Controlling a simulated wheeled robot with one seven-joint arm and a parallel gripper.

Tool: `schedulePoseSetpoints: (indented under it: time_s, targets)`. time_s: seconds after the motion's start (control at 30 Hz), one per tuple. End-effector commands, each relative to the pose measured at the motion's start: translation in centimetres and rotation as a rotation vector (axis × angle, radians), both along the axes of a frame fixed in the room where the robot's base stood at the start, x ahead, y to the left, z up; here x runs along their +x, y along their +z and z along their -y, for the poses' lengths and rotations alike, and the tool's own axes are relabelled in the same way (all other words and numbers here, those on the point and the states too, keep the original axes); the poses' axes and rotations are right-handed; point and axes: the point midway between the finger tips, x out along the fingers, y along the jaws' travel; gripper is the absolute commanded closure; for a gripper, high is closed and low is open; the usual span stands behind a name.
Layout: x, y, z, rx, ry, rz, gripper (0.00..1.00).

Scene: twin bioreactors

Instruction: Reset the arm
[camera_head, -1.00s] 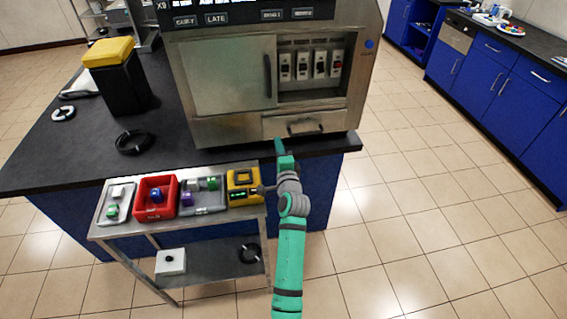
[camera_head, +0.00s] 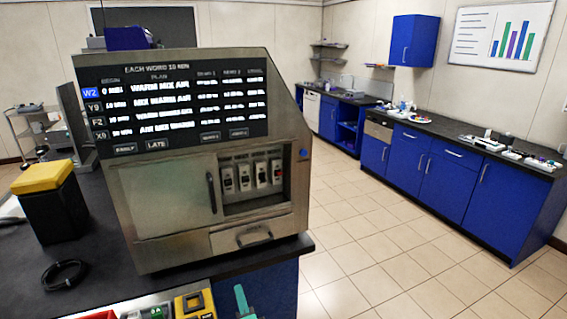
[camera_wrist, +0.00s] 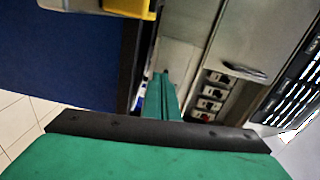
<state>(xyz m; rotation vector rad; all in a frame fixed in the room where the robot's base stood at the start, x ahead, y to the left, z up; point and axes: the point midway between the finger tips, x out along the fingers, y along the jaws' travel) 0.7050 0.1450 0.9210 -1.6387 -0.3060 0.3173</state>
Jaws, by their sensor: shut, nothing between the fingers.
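My gripper (camera_wrist: 163,78) is green and shows in the wrist view with its fingers together and nothing between them. It points toward the front of the steel bioreactor cabinet (camera_wrist: 190,20). In the head view only a green tip of my gripper (camera_head: 241,292) shows at the bottom edge, below the cabinet (camera_head: 150,256) and its drawer (camera_head: 240,238). The rest of my arm is out of the head view.
The cabinet stands on a dark bench (camera_head: 100,285) with a yellow-lidded black bin (camera_head: 50,205) and a black cable coil (camera_head: 64,274). A yellow device (camera_head: 194,303) shows at the bottom. Blue counters (camera_head: 440,185) line the right; the tiled floor (camera_head: 370,245) between is clear.

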Motion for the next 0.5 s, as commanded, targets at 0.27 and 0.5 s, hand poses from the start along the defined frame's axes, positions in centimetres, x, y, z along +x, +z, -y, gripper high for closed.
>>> schedulePoseSetpoints:
  time_s: [0.27,0.5]
  targets:
    - [-8.7,-7.2,5.5,-0.259,-0.11,0.018,1.0]
    - [-16.9,-10.7,8.9,-0.494,-0.168,0.035,1.0]
